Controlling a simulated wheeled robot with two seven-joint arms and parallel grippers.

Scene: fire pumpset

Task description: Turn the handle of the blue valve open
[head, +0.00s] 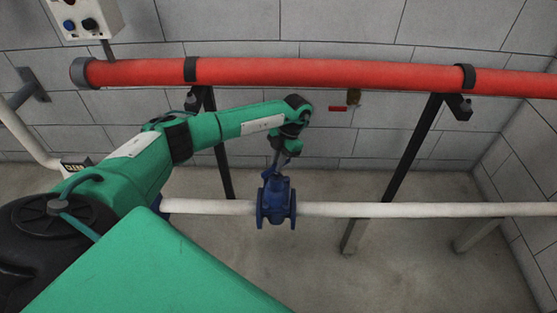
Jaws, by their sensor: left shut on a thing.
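The blue valve (275,203) sits in the white horizontal pipe in the middle of the head view, with a flange on each side. My left arm reaches in from the left, and its gripper (276,167) points down at the top of the valve. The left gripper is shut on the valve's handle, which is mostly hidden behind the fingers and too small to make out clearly. My right gripper is not in view.
A thick red pipe (330,74) runs across above the white pipe (420,210). Dark slanted supports (412,147) stand on both sides of the valve. A control box (84,18) hangs at upper left. Grey block walls enclose the back and right. The floor in front is clear.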

